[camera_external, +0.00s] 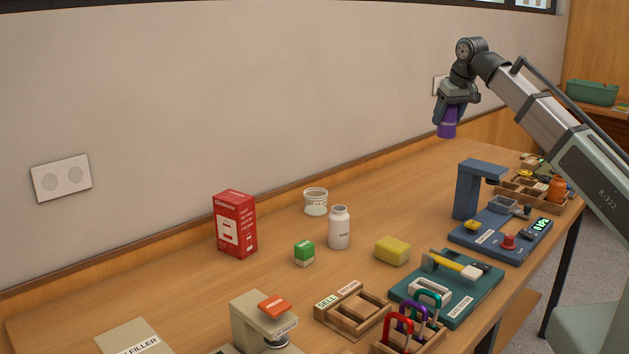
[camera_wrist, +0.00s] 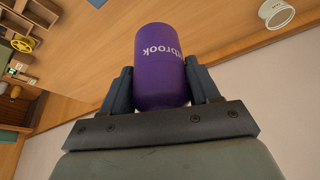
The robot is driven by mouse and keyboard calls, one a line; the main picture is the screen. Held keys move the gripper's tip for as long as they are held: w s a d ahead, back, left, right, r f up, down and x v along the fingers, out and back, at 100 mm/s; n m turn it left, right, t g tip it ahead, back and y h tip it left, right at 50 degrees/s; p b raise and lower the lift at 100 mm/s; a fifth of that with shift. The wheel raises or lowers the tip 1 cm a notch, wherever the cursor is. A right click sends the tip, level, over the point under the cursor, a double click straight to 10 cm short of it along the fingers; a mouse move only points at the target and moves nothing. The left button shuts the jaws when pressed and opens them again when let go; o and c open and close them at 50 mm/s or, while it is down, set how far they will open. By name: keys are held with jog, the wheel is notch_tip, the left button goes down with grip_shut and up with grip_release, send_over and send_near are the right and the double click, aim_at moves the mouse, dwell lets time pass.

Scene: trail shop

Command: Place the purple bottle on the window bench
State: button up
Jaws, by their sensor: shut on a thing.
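The purple bottle (camera_external: 447,122) is in my gripper (camera_external: 451,112), held in the air above the far part of the workbench, near the wall. In the wrist view the purple bottle (camera_wrist: 160,65) sits between the two fingers of my gripper (camera_wrist: 160,90), which are shut on its sides. Part of a light label text reading "brook" shows on it. I cannot tell which surface, if any, is the window bench; a wooden surface with a green tub (camera_external: 592,93) shows at the far right.
On the workbench (camera_external: 330,265) stand a red box (camera_external: 234,224), a white bottle (camera_external: 339,228), a yellow sponge (camera_external: 392,250), a blue press device (camera_external: 470,190) and a wooden tray (camera_external: 522,187) with an orange bottle (camera_external: 557,188). The bench by the wall below my gripper looks clear.

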jog(key=s+a+n+g+y, duration=0.1)
jog(key=s+a+n, duration=0.2)
jog(key=s+a, duration=0.7)
jog(key=s+a+n+y, duration=0.1)
jog(key=s+a+n, duration=0.35)
jog(key=a, duration=0.85)
jog(key=s+a+n+g, duration=0.1)
jog(key=s+a, duration=0.4)
jog(key=s, duration=0.4)
jog(key=s+a+n+g+y, duration=0.1)
jog(key=s+a+n, duration=0.1)
jog(key=s+a, duration=0.5)
jog(key=s+a+n, duration=0.1)
jog(key=s+a, duration=0.3)
jog(key=s, duration=0.8)
jog(key=shift+w+d+f, duration=0.1)
jog(key=shift+w+f, duration=0.05)
jog(key=shift+f, duration=3.75)
jog(key=shift+w+d+f, duration=0.1)
jog(key=shift+w+f, duration=0.05)
jog(key=shift+f, duration=3.75)
jog(key=shift+w+d+f, duration=0.1)
jog(key=shift+w+f, duration=0.05)
jog(key=shift+f, duration=3.75)
jog(key=o, duration=1.2)
jog(key=shift+f, duration=0.1)
